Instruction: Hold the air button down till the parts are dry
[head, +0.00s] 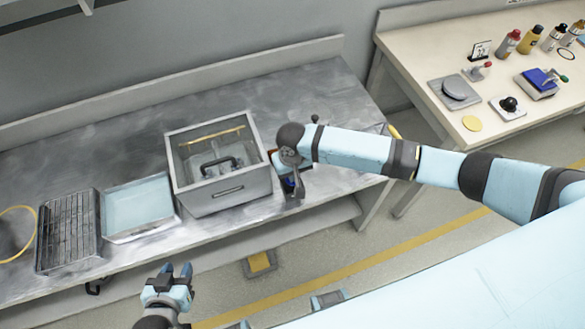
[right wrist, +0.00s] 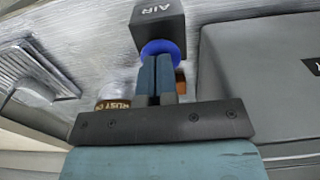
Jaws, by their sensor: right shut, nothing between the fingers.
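The air button is a blue round cap (right wrist: 176,46) on a dark block marked AIR (right wrist: 158,14) in the right wrist view. My right gripper (right wrist: 156,60) is shut with nothing between its fingers. Its fingertips are at the blue cap and seem to touch it; how far the cap is pressed cannot be told. In the head view my right arm hides most of this spot. A grey box with a clear top (head: 227,191) stands just left of it, with a dark handle inside; no parts can be made out clearly. My left gripper (head: 176,270) is open and empty in front of the bench.
A pale blue tray (head: 138,205) and a wire rack (head: 68,232) lie left on the metal bench (head: 110,140). A yellow ring lies at the far left. A second table (head: 420,48) at the right holds bottles and small tools. The bench's back is clear.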

